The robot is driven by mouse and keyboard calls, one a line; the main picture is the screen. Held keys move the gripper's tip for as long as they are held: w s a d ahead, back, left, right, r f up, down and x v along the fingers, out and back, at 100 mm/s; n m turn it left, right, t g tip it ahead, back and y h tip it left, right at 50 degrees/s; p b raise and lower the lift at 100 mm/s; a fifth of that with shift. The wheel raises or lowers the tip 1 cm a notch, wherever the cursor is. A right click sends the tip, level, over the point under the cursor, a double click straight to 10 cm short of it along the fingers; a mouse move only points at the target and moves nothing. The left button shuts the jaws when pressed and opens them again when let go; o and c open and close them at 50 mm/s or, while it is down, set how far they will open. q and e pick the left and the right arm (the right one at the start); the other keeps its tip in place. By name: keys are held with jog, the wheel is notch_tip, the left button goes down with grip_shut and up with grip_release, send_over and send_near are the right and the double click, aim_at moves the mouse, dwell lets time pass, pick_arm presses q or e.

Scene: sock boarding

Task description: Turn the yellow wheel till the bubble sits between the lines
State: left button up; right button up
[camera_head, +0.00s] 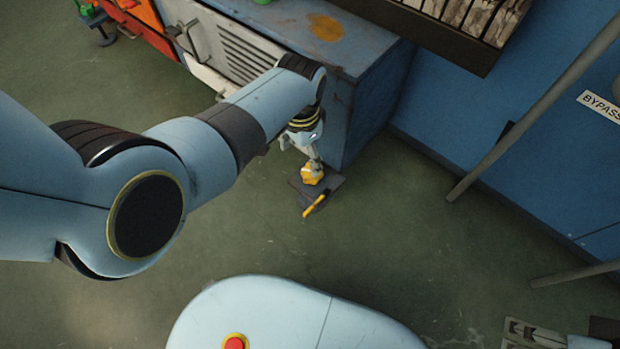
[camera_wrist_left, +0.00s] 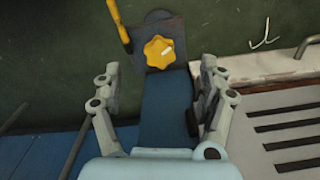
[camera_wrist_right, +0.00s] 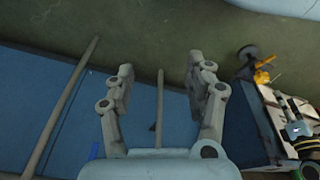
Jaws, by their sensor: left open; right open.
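The yellow wheel (camera_head: 312,174) is a lobed knob on a dark plate (camera_head: 334,186) by the blue cabinet's corner. The left wrist view shows the wheel (camera_wrist_left: 159,51) face on, with a small white mark. A yellow handle-like bar (camera_head: 315,204) sits beside it, and also shows in the left wrist view (camera_wrist_left: 118,20). My left gripper (camera_head: 314,158) is above the wheel, its fingers spread (camera_wrist_left: 157,70); the wheel lies beyond the fingertips in the left wrist view. My right gripper (camera_wrist_right: 160,72) is open and empty, away from the wheel. I cannot make out the bubble or its lines.
The blue cabinet (camera_head: 365,110) stands right behind the plate, with a louvred pale front (camera_head: 245,52). A grey pole (camera_head: 535,105) and blue wall panels (camera_head: 560,150) are at the right. The green floor (camera_head: 400,245) in front of the plate is clear.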

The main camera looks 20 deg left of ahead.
aim_at(309, 172)
pick_arm(q)
jog(key=shift+w+d+f+b, duration=0.25)
jog(key=shift+w+f+b, duration=0.15)
jog(key=shift+f+b, duration=0.25)
jog(key=shift+w+d+f+b, duration=0.25)
jog(key=shift+w+f+b, duration=0.1)
jog(key=shift+f+b, duration=0.25)
notch_tip(309, 172, down, 4)
jog(key=b, duration=0.3)
jog(key=shift+f, duration=0.25)
notch_tip(309, 172, down, 2)
jog(key=shift+f+b, duration=0.1)
jog(key=shift+b, duration=0.65)
jog(key=shift+w+f+b, duration=0.1)
jog(key=shift+f+b, duration=0.25)
jog(key=shift+f, duration=0.05)
pick_arm(e)
jog(key=shift+w+a+f+t+y, duration=0.1)
jog(key=shift+w+a+f+t, duration=0.15)
jog(key=shift+w+f+t, duration=0.75)
jog(key=shift+a+f+t+y, duration=0.15)
jog(key=shift+f+t, duration=0.5)
jog(key=shift+t, duration=1)
jog(key=shift+w+a+f+t+y, duration=0.1)
jog(key=shift+w+a+f+t, duration=0.2)
jog(key=shift+w+f+t, duration=0.7)
jog(key=shift+s+r+t, duration=0.25)
jog(key=shift+s+t, duration=0.1)
jog(key=shift+s, duration=0.15)
